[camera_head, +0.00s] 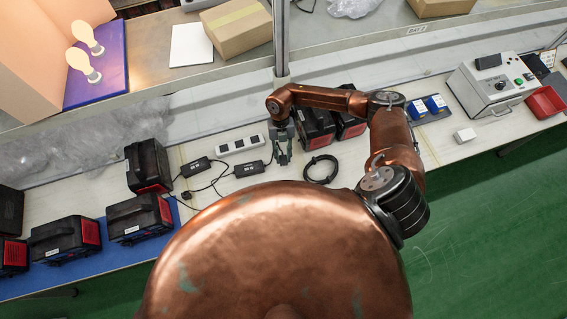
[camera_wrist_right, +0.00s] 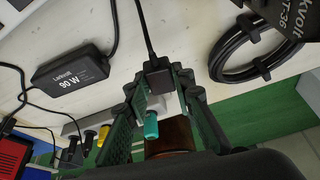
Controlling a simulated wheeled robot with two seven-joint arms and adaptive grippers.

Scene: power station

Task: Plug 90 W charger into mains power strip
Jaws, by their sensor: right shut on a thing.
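The 90 W charger (camera_wrist_right: 72,78) is a black box with a white label, lying on the bench left of my right gripper. In the head view the black charger box (camera_head: 249,169) just left of my gripper appears to be the same one. My right gripper (camera_head: 283,158) is low over the bench. In the right wrist view its fingers (camera_wrist_right: 160,82) are shut on a black plug (camera_wrist_right: 157,78) with a cable running up. The white power strip (camera_head: 240,145) lies behind the charger, left of my gripper. My left gripper is not in view.
A coiled black cable (camera_head: 320,169) lies right of my gripper. Black and red battery packs (camera_head: 316,130) stand close behind it. Another charger box (camera_head: 196,167) lies left. Coloured handles (camera_wrist_right: 103,135) line the bench's front edge in the wrist view.

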